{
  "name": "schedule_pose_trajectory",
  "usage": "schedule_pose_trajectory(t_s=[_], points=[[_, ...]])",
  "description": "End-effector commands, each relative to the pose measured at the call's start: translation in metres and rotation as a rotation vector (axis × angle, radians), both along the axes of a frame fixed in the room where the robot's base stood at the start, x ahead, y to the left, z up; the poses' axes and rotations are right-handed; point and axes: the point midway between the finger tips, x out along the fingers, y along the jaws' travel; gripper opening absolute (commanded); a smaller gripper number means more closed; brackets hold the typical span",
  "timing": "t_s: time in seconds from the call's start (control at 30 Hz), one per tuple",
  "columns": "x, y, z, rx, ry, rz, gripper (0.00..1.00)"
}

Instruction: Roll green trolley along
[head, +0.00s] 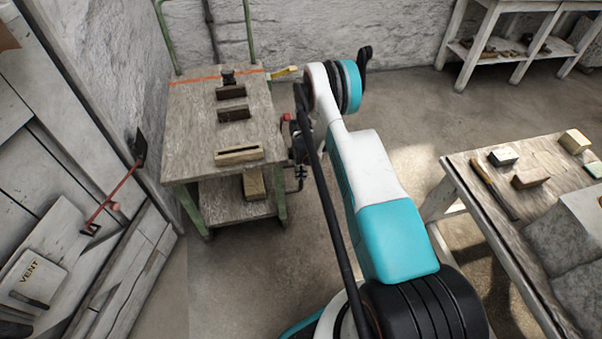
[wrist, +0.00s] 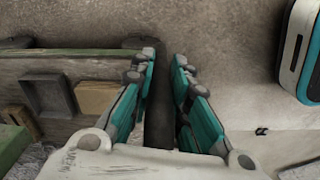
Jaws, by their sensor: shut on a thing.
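The green trolley (head: 180,150) stands left of centre in the head view, with a worn wooden top, a lower shelf and a green upright frame at its back. My gripper (head: 298,142) is at the trolley's right side, partly hidden by my arm. In the wrist view my gripper (wrist: 163,90) has its two teal fingers on either side of a dark upright bar (wrist: 158,125) and is shut on it. Trolley parts lie left of the fingers there. How the bar joins the trolley cannot be made out.
Dark blocks (head: 233,113) and a pale block (head: 239,155) lie on the trolley top. A wooden block (head: 254,185) sits on its lower shelf. A plank wall is close at left. A workbench (head: 452,168) stands right; floor (head: 400,110) between is clear.

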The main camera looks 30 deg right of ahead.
Motion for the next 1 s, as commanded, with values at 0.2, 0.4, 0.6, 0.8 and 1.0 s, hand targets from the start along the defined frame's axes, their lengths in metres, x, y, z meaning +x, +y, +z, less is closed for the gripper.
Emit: schedule_pose_trajectory(t_s=[0.2, 0.4, 0.6, 0.8, 1.0], points=[[-0.0032, 0.0008, -0.0003, 0.001, 0.007, 0.000, 0.00], [-0.0043, 0.0012, -0.0007, 0.002, 0.009, 0.000, 0.25], [-0.0038, 0.0006, -0.0009, 0.002, 0.008, 0.000, 0.38], [-0.0027, -0.0002, -0.0007, 0.000, 0.004, -0.001, 0.38], [-0.0021, 0.0002, -0.0004, 0.001, 0.004, -0.001, 0.38]])
